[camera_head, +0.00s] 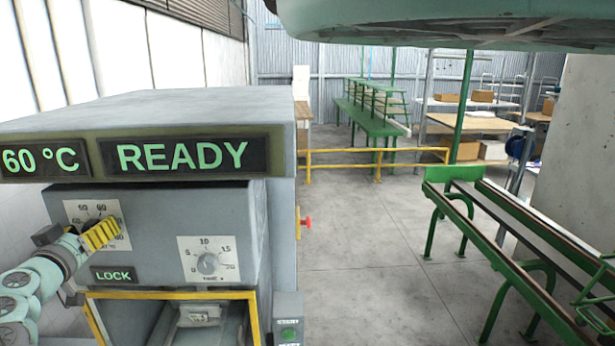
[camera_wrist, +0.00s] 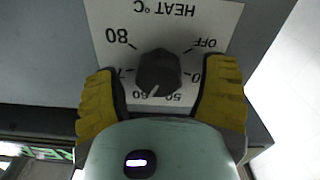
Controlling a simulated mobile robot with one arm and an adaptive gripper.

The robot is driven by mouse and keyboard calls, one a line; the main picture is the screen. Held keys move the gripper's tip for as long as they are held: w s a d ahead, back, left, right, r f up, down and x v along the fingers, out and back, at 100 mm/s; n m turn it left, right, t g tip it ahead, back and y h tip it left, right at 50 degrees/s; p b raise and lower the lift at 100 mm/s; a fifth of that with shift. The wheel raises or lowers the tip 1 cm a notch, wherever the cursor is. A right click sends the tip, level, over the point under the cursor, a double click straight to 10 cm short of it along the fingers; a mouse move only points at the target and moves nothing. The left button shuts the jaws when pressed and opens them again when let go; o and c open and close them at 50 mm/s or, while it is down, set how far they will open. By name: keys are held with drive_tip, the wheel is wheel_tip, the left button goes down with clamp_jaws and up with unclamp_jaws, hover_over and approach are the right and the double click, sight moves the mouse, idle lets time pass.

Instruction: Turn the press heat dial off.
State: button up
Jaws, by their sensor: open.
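The heat dial (camera_wrist: 160,68) is a round dark knob with a white mark on a white plate (camera_head: 85,208), at the left of the press front (camera_head: 162,220). In the wrist view the plate appears upside down, with OFF at the upper right and 80 at the upper left. The dial's white mark points down, towards the 60. My gripper (camera_head: 104,232) is open, its yellow fingers on either side of the dial. I cannot tell whether they touch it. In the head view the fingers hide most of the dial. The displays read 60 °C (camera_head: 42,160) and READY (camera_head: 183,156).
A second dial (camera_head: 208,263) on a white plate sits to the right, above a yellow-framed opening (camera_head: 170,294). A LOCK label (camera_head: 114,275) is under the heat dial. A red knob (camera_head: 307,222) sticks out on the right side.

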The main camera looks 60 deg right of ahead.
drive_tip(key=shift+d, duration=0.15)
drive_tip(key=c, duration=1.2)
